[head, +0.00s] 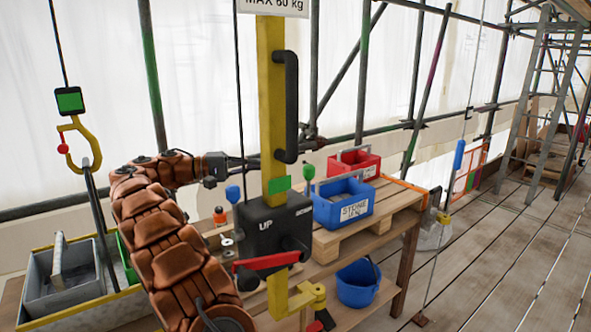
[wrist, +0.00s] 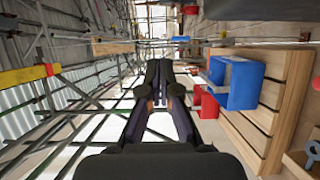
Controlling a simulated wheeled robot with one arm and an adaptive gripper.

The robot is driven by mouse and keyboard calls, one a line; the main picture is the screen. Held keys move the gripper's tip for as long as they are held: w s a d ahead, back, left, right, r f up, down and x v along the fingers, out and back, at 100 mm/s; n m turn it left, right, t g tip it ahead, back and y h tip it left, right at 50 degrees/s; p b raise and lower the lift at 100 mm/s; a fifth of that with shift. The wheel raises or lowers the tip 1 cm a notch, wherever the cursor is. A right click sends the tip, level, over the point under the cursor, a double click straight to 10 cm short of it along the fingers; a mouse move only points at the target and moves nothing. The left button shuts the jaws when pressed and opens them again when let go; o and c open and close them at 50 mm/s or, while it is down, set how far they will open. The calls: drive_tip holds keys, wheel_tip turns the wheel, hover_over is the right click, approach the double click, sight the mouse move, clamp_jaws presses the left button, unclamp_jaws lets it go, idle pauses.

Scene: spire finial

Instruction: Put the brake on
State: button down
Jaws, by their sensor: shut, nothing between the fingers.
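A green plate (head: 280,185) sits on the post above the box. My gripper (head: 232,162) is up and left of the box, near the post, apart from the lever. In the wrist view my gripper (wrist: 157,70) is shut and empty.
A black handle (head: 287,105) is fixed to the post. A yellow hook (head: 78,140) hangs at left above a grey tub (head: 65,282). A blue bin (head: 342,203) and a red bin (head: 358,163) stand on the wooden bench; a blue bucket (head: 357,283) is below. The plank deck is open at right.

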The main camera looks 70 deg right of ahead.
sight(309, 189)
drive_tip(key=shift+b+x, duration=0.3)
drive_tip(key=shift+x, duration=0.6)
drive_tip(key=s+d+p, duration=0.1)
drive_tip(key=s, duration=0.8)
drive_tip(key=shift+d+f+p, duration=0.2)
drive_tip(key=shift+d+p, duration=0.15)
drive_tip(key=shift+p, duration=0.05)
drive_tip(key=shift+s, duration=0.1)
